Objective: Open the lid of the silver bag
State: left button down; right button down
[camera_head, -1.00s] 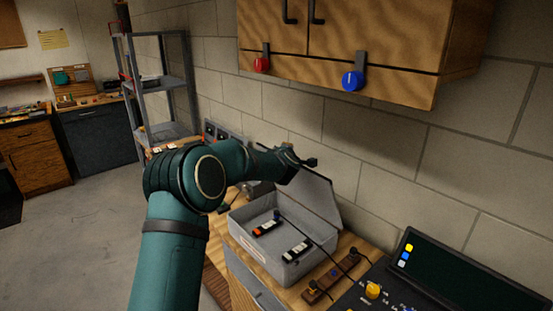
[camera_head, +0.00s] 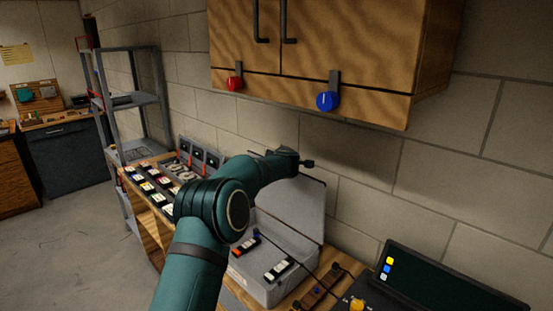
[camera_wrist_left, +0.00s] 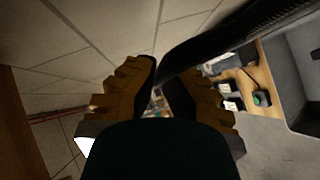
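The silver bag is a grey hard-sided case (camera_head: 265,291) on the wooden bench, right of the arm in the head view. Its lid (camera_head: 300,212) stands raised at the back, near the wall. Two small dark-and-white items lie inside the case. My left arm crosses in front of the case's left part. My left gripper (camera_head: 301,163) is at the lid's upper edge; contact is unclear. In the left wrist view, the gripper's two fingers (camera_wrist_left: 160,85) have tips close together beside a dark strip; their closure is unclear. My right gripper is out of view.
A wooden cabinet (camera_head: 340,55) with red and blue knobs hangs above. A dark console (camera_head: 450,280) and a brown strip (camera_head: 318,290) are right of the case. Several small items (camera_head: 155,185) lie left on the bench. A brick wall is close behind.

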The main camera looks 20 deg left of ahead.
pick_arm(q)
jog(key=shift+w+d+f, duration=0.1)
jog(key=shift+w+f, duration=0.05)
jog(key=shift+f, duration=0.15)
jog(key=c, duration=1)
grip_release()
jog(key=shift+f, duration=0.1)
jog(key=v, duration=0.8)
jog(key=r+v, duration=0.1)
jog(key=v, duration=0.3)
jog(key=shift+r, duration=0.15)
